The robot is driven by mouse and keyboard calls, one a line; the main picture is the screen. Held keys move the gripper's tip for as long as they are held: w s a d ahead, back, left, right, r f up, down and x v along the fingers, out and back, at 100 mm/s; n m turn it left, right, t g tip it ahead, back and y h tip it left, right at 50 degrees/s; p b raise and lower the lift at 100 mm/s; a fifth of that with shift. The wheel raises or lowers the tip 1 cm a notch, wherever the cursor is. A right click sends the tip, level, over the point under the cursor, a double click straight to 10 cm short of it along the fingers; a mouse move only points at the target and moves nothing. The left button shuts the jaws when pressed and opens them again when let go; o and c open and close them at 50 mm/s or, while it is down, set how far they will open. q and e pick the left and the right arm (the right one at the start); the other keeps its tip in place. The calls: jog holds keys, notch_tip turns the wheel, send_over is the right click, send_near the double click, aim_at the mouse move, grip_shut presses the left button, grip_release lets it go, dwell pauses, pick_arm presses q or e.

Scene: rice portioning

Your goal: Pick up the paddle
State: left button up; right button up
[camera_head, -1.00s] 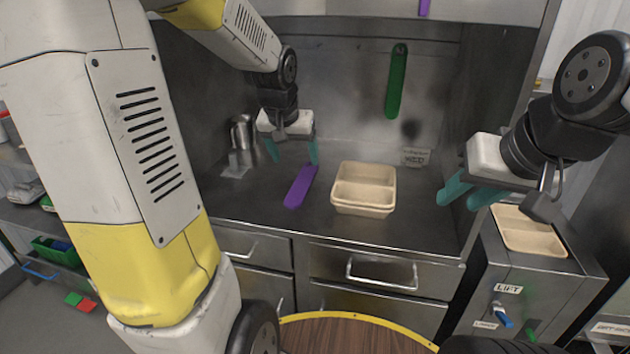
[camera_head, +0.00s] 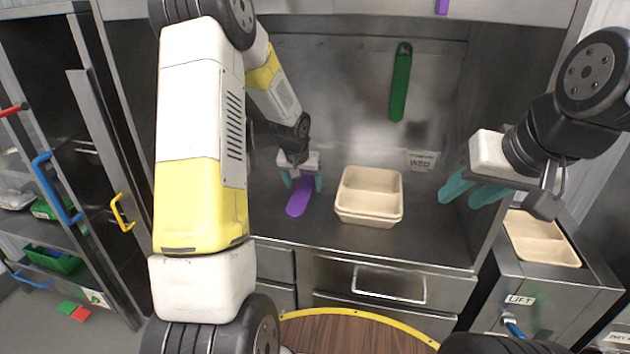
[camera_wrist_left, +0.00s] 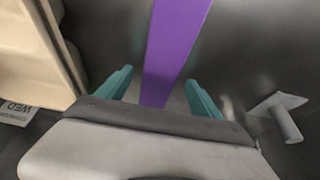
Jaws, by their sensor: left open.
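The purple paddle (camera_head: 299,197) lies on the steel counter, left of the beige trays. It also shows in the left wrist view (camera_wrist_left: 172,48), running between the two teal fingers. My left gripper (camera_head: 302,184) is open and low over the paddle's far part, one finger on each side of it. Its fingers stand apart from the paddle in the left wrist view (camera_wrist_left: 160,92). My right gripper (camera_head: 472,190) is raised at the right with its teal fingers apart and nothing between them.
Stacked beige two-part trays (camera_head: 369,218) stand on the counter (camera_head: 330,240) just right of the paddle. Another beige tray (camera_head: 541,240) sits on the lift (camera_head: 550,283) at the right. A green paddle (camera_head: 400,85) hangs on the back wall. A "WED" card (camera_head: 421,160) stands behind.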

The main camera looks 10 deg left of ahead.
pick_arm(q)
jog(key=shift+w+f, duration=0.15)
jog(key=shift+f, duration=0.2)
jog(key=shift+c, duration=0.3)
jog(key=c, duration=1.4)
jog(key=shift+r, duration=0.2)
